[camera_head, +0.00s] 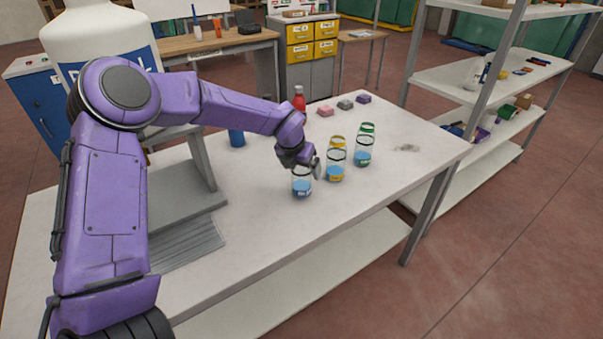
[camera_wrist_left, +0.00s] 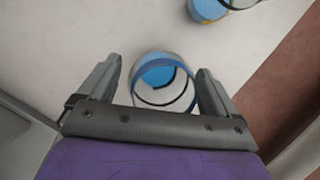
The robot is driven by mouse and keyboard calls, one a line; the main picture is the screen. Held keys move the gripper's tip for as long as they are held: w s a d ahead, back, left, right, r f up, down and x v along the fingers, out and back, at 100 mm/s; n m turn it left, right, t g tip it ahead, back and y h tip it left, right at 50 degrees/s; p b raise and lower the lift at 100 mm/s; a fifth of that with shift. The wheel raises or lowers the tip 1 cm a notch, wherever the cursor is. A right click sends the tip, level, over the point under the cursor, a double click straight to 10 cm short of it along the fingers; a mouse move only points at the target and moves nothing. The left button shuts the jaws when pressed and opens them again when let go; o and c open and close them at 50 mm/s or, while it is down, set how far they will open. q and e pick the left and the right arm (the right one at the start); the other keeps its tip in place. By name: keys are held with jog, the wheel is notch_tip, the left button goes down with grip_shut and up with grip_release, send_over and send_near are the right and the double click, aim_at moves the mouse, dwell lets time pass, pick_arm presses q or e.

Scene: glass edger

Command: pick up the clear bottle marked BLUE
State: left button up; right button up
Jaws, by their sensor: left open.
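The clear bottle with a blue band (camera_head: 302,187) stands upright at the near end of a group of clear bottles on the white table (camera_head: 262,232). Blue liquid shows inside; its lettering is too small to read. My left gripper (camera_head: 306,168) is at its top, partly covering it. In the left wrist view, the bottle (camera_wrist_left: 163,85) sits between the two spread fingers of my left gripper (camera_wrist_left: 160,82), with a gap visible at the right finger. The fingers are not closed on it. My right gripper is not in view.
A red bottle (camera_head: 299,99) and a blue container (camera_head: 237,138) stand farther back. A grey stand (camera_head: 180,205) is left. The table's front right is clear.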

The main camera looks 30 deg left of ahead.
pick_arm(q)
jog(key=c, duration=1.1)
